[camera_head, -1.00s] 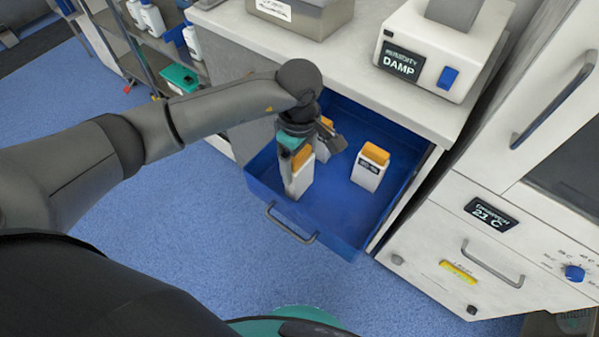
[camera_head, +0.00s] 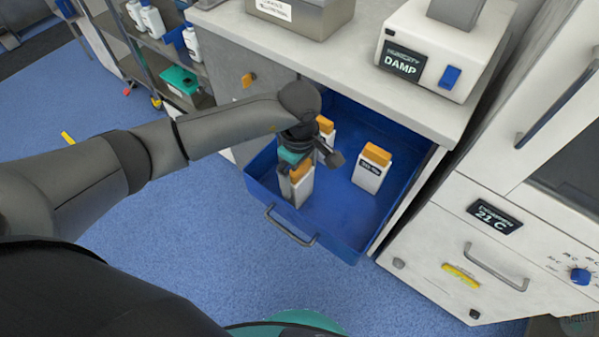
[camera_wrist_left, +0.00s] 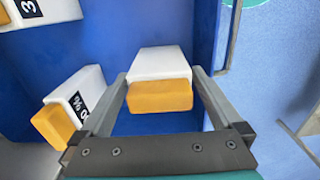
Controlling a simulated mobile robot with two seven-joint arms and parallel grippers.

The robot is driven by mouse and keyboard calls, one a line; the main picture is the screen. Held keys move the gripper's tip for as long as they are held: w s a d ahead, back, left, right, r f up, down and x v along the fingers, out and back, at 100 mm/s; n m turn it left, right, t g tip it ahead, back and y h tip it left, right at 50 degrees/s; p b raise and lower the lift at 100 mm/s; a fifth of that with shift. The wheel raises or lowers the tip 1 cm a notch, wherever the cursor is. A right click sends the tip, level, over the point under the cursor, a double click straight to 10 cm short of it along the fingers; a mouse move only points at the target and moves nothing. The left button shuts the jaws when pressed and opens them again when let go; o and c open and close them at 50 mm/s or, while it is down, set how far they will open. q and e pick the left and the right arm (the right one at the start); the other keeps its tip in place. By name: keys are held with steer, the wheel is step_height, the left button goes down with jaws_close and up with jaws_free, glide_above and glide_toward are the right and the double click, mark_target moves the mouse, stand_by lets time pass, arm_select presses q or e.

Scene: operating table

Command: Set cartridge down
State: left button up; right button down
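A white cartridge with an orange top (camera_head: 300,186) stands near the front left corner inside the open blue drawer (camera_head: 335,232). My left gripper (camera_head: 292,172) points down over it. In the left wrist view the two fingers (camera_wrist_left: 160,92) lie close along both sides of this cartridge (camera_wrist_left: 160,95), and I see it as gripped. Whether its base rests on the drawer floor is hard to tell. A second cartridge (camera_head: 371,170) stands to the right in the drawer. A third (camera_head: 326,129) is behind the gripper, partly hidden. My right gripper is out of view.
The drawer handle (camera_head: 290,228) faces the open blue floor. A counter (camera_head: 340,62) above the drawer holds a metal box (camera_head: 300,15) and a device reading DAMP (camera_head: 430,50). A white cabinet (camera_head: 460,240) stands at the right. The drawer's front middle is bare.

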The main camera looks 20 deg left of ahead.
arm_select(q)
steer(key=shift+r, duration=0.15)
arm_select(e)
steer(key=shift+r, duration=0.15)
arm_select(q)
step_height(320, 180, up, 11)
steer(key=p, duration=0.2)
steer(key=shift+p, duration=0.35)
steer(key=shift+r, duration=0.55)
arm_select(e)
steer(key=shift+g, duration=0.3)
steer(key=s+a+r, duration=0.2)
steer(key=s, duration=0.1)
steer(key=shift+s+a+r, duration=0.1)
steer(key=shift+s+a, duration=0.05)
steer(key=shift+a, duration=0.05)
